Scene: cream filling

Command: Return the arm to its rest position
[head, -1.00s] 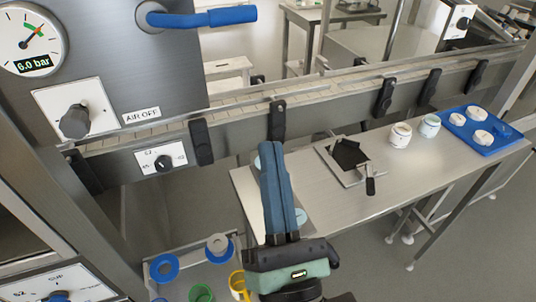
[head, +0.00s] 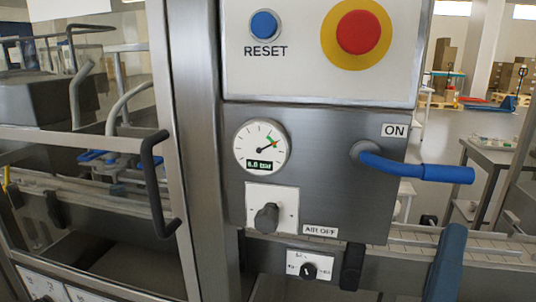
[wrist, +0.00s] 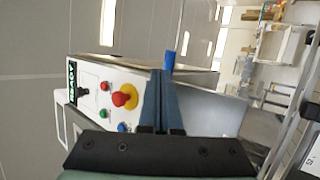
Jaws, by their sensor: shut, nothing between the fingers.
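My gripper (head: 448,262) shows at the lower right of the head view as blue fingers, cut off by the bottom edge, in front of the conveyor side. In the wrist view, the two blue fingers of my gripper (wrist: 160,78) lie together, shut and empty. They point toward a control panel with a red stop button (wrist: 124,97) and a blue lever (wrist: 169,60). The rest of my arm is outside the head view.
A steel control cabinet (head: 330,190) fills the middle of the head view. Its blue lever handle (head: 420,170) juts out to the right, above my gripper. A glazed guard door with a black handle (head: 155,185) stands at the left. The conveyor (head: 490,250) runs behind my fingers.

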